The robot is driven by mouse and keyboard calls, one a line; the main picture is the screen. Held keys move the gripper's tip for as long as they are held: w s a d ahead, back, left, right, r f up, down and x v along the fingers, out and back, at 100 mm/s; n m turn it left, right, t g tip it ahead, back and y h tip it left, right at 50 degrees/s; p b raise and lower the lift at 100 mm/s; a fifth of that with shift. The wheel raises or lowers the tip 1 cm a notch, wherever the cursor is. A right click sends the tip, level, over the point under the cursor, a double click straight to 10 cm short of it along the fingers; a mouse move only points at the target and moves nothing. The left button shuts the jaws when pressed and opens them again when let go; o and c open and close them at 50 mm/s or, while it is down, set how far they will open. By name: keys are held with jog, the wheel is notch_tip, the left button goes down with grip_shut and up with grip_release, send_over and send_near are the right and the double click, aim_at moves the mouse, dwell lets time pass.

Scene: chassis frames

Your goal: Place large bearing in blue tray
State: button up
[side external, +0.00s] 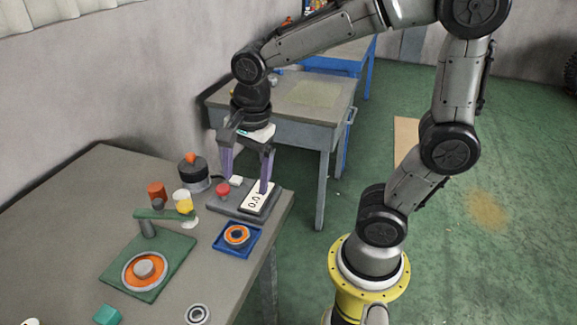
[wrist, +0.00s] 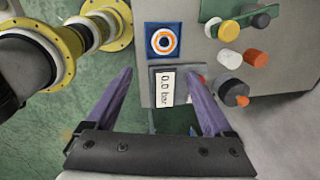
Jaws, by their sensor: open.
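The blue tray (side external: 219,246) lies on the workbench near its right edge. A round bearing with an orange ring (side external: 237,235) lies inside it; in the wrist view the tray (wrist: 149,54) shows this ring (wrist: 164,41) in its middle. A smaller-looking grey bearing (side external: 198,314) lies at the bench's front edge; I cannot tell from size alone which is the large one. My gripper (side external: 246,182) is open and empty, pointing down above the gauge unit, behind the tray. In the wrist view its purple fingers (wrist: 160,78) are spread apart.
The gauge unit (side external: 257,203) reads 0.0 bar and has a red button (side external: 222,189). A green fixture (side external: 178,252) holds an orange-ringed part. A dark cylinder (side external: 194,172), orange and yellow pieces and a teal block (side external: 108,315) stand around. Bare bench lies at left.

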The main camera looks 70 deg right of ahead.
jog(key=s+r+n+t, duration=0.2)
jog(key=s+n, duration=0.3)
jog(key=n, duration=0.4)
jog(key=s+d+r+n+t, duration=0.1)
jog(key=s+n, duration=0.4)
jog(key=n, duration=0.5)
jog(key=shift+d+r+t, duration=0.15)
jog(key=shift+r+t, duration=0.25)
jog(key=shift+t, duration=0.1)
